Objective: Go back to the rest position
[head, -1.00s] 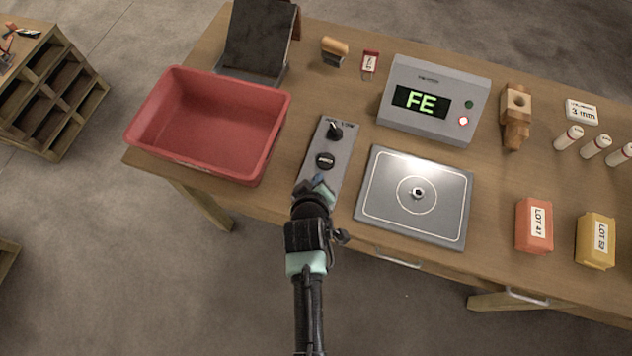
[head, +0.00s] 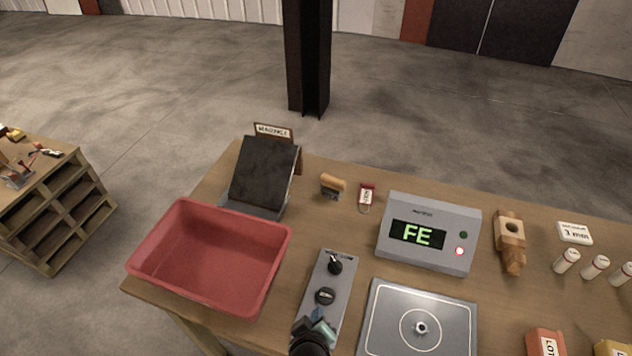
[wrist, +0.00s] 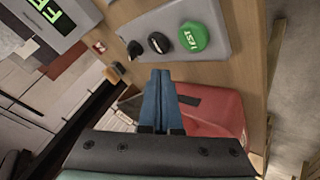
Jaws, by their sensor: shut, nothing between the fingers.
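My gripper (head: 314,326) is at the bottom middle of the head view, over the near end of the grey control panel (head: 339,283) with its two black knobs. In the wrist view its two blue fingers (wrist: 162,98) are together with nothing between them. That view also shows the panel (wrist: 172,22), with a green button (wrist: 194,37) marked TEST and the black knobs beside it. The fingers are apart from the button in that view. In the head view my gripper hides the button.
A red bin (head: 212,258) stands left of the panel. A grey display box (head: 428,232) reading FE and a metal plate (head: 390,325) with a nut on it are to the right. A dark tilted stand (head: 264,172), a wooden piece (head: 509,240) and white cylinders (head: 595,266) are farther back.

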